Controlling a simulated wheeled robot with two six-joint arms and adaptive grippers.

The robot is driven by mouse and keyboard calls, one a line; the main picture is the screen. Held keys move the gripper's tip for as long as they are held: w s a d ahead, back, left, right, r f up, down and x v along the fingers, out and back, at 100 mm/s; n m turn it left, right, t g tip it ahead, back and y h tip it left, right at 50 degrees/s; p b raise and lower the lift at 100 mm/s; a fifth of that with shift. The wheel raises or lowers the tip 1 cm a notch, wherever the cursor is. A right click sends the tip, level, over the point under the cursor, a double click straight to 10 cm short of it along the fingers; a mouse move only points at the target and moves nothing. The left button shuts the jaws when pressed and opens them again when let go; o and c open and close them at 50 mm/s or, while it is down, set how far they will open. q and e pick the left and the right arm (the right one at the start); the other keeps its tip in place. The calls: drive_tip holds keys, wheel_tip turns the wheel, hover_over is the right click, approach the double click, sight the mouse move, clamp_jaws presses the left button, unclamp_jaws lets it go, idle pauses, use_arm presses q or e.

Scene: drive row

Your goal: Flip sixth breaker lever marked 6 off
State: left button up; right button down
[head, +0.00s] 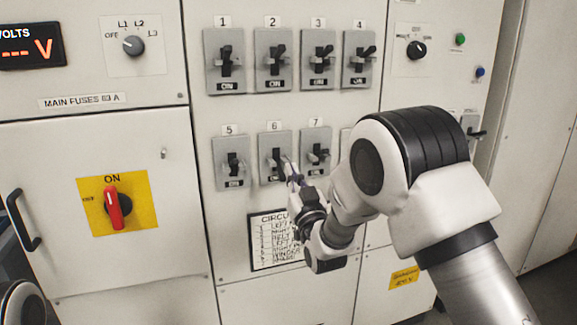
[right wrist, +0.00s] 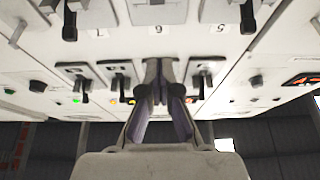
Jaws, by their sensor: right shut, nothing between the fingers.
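Breaker 6 (head: 266,144) is a grey plate with a black lever, in the lower row of the panel in the head view. My right gripper (head: 291,168) is in front of its lower right part and covers part of its label strip. In the right wrist view the panel is upside down. The plate of breaker 6 (right wrist: 158,14) is at the top there, and its lever cannot be made out. My right gripper (right wrist: 160,72) is shut and empty in that view. I cannot tell whether it touches the lever or which way the lever stands. My left gripper is out of view.
Breaker 5 (head: 221,149) and breaker 7 (head: 306,140) flank it closely. Several upper-row breakers, such as breaker 2 (head: 262,48), read ON. A circuit chart (head: 262,246) is below. A red main switch (head: 117,208) is at left. My right arm hides the lower row's right end.

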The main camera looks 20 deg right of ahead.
drive_tip(key=s+f, duration=0.2)
drive_tip(key=f, duration=0.1)
drive_tip(key=s+f, duration=0.1)
drive_tip(key=shift+d+f+b, duration=0.1)
drive_tip(key=shift+f+b, duration=0.25)
drive_tip(key=shift+s, duration=0.1)
